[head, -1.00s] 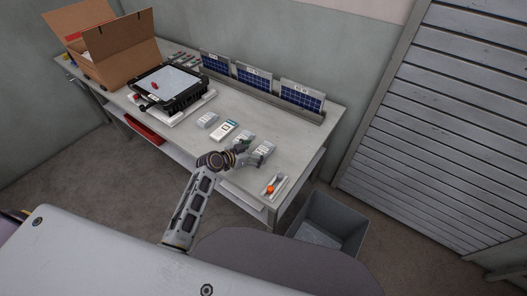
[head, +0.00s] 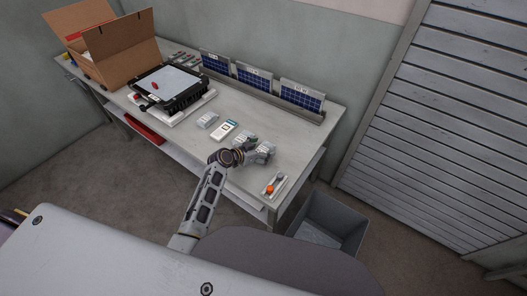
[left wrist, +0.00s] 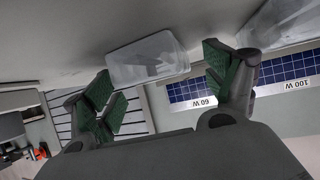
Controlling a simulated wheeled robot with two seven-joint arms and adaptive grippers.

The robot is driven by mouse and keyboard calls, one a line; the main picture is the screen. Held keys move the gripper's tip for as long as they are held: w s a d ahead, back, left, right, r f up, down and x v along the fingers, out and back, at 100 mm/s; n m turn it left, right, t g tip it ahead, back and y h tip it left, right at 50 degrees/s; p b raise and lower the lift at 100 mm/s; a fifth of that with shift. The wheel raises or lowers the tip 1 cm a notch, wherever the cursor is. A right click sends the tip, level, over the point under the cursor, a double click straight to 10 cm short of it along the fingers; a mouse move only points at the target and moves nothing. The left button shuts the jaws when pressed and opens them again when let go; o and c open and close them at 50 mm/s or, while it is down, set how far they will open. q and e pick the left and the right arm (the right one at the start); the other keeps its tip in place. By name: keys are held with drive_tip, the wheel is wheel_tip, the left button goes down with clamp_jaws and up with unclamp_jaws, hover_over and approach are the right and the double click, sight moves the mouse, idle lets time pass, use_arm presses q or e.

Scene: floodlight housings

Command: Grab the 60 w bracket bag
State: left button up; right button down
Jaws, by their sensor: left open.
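A clear bag with pale contents (left wrist: 147,60) lies on the table between the spread green-padded fingers of my left gripper (left wrist: 158,70). It is the rightmost bag in the head view (head: 266,146), where my left gripper (head: 262,156) is low at its near side and partly covers it. The gripper is open; whether a finger touches the bag is not clear. The label 60 W (left wrist: 203,101) shows upside down on a blue panel beyond this bag. A second bag (left wrist: 283,20) lies nearer the 100 W panel (left wrist: 290,75). My right gripper is out of view.
A small tray with an orange item (head: 273,186) sits at the table's right end. A black housing (head: 170,87) and an open carton (head: 120,46) stand left. A grey bin (head: 330,222) is on the floor.

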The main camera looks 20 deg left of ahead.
sight(262, 150)
use_arm(q)
drive_tip(key=c, duration=1.4)
drive_tip(key=shift+o, duration=0.2)
drive_tip(key=shift+r, duration=0.15)
wheel_tip(262, 150, up, 10)
